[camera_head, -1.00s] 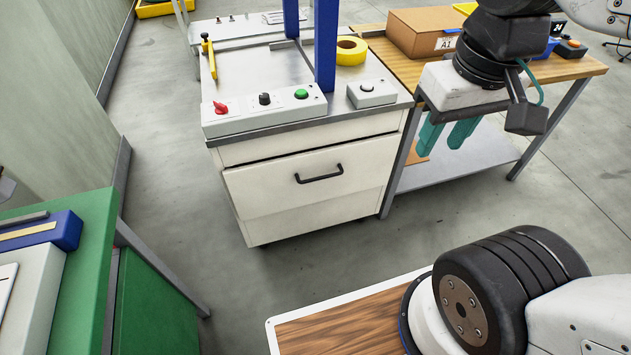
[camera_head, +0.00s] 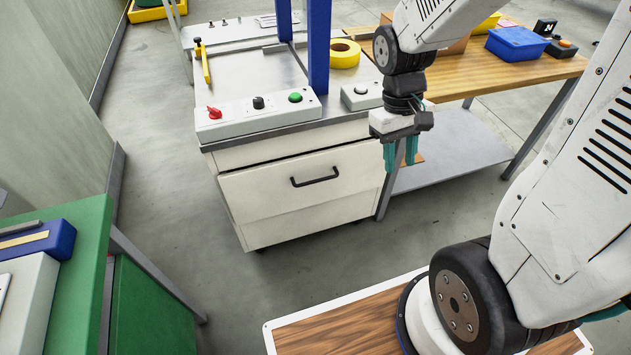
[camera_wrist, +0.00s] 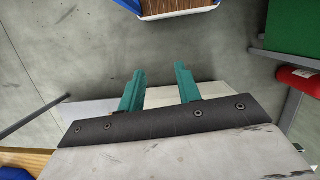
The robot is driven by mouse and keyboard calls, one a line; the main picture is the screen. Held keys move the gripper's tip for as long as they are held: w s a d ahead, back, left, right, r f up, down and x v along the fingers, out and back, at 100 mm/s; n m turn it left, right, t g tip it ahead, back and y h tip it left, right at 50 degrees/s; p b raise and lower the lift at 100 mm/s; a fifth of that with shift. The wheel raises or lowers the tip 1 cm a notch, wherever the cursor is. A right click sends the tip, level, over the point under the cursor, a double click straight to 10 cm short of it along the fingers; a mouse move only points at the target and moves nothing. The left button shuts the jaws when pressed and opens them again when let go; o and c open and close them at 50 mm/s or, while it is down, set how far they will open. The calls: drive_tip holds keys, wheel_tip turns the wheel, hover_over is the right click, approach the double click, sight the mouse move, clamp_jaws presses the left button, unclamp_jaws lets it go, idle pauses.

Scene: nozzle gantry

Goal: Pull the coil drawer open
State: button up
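The coil drawer (camera_head: 270,190) is the large white front of the grey-topped cabinet, with a black bar handle (camera_head: 316,178) across its upper middle. The drawer looks shut or nearly so, with a dark gap along its top edge. My gripper (camera_head: 400,160) is to the right of the handle, in front of the cabinet's right edge, with its teal fingers pointing down. In the wrist view the two teal fingers (camera_wrist: 160,85) are apart with nothing between them. The handle is not clearly seen in the wrist view.
A control panel with a red knob (camera_head: 214,113) and a green button (camera_head: 295,97) lines the cabinet's front top edge. A wooden table (camera_head: 500,75) adjoins on the right. A green bench (camera_head: 90,240) stands at left. Floor before the drawer is clear.

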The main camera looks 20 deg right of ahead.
drive_tip(key=w+d+f+n, duration=0.2)
drive_tip(key=w+f, duration=0.4)
drive_tip(key=f, duration=0.5)
drive_tip(key=n+t+y, duration=0.7)
drive_tip(key=n+t, duration=1.1)
drive_tip(key=n, duration=0.1)
approach(316, 180)
drive_tip(key=x, duration=1)
drive_tip(key=shift+f, duration=0.35)
